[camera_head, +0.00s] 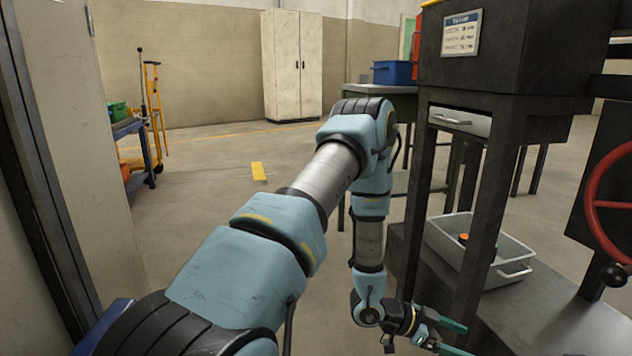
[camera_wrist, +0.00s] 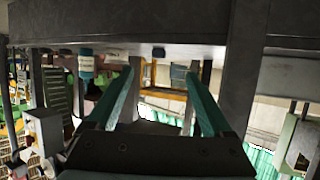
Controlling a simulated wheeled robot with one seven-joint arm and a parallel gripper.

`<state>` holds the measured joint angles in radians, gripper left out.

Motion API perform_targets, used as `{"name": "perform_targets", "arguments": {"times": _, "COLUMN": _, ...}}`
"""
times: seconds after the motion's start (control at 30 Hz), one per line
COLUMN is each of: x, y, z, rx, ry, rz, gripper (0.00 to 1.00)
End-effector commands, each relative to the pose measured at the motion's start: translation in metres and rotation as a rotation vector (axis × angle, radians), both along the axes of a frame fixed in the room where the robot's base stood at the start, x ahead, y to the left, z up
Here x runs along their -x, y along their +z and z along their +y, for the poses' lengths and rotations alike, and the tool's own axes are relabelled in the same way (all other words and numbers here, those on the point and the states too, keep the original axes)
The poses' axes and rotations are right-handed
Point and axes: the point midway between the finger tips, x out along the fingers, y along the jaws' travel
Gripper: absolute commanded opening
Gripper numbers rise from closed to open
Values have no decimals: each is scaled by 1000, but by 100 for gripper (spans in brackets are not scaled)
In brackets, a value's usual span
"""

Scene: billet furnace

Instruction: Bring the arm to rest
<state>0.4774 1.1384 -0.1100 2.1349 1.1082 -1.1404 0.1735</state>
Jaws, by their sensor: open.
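My arm reaches forward from the lower left of the head view, bends at the elbow and hangs down in front of the dark metal stand (camera_head: 487,215). My gripper (camera_head: 460,338) is low, at the bottom of the head view, pointing right, close to the stand's leg. In the wrist view its two teal fingers (camera_wrist: 160,95) are spread apart with nothing between them. I cannot tell whether it touches the stand.
A grey bin (camera_head: 510,255) with an orange-topped item sits on the stand's lower shelf. A red handwheel (camera_head: 592,205) is at the right. A blue box (camera_head: 393,72) rests on a table behind. A white cabinet (camera_head: 291,65) stands far back.

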Motion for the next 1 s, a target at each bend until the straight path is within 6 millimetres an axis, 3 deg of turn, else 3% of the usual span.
{"name": "perform_targets", "arguments": {"times": 0.37, "x": -38, "y": 15, "z": 19, "rx": -113, "ry": 104, "rz": -40, "gripper": 85}}
{"name": "perform_targets", "arguments": {"times": 0.67, "x": -93, "y": 44, "z": 65, "rx": -295, "ry": 293, "rz": -73, "gripper": 85}}
{"name": "perform_targets", "arguments": {"times": 0.77, "x": -115, "y": 61, "z": 92, "rx": -379, "ry": 394, "rz": -74, "gripper": 85}}
{"name": "perform_targets", "arguments": {"times": 0.87, "x": -138, "y": 87, "z": 134, "rx": -485, "ry": 533, "rz": -57, "gripper": 85}}
{"name": "perform_targets", "arguments": {"times": 1.0, "x": -153, "y": 134, "z": 212, "rx": -648, "ry": 787, "rz": 25, "gripper": 85}}
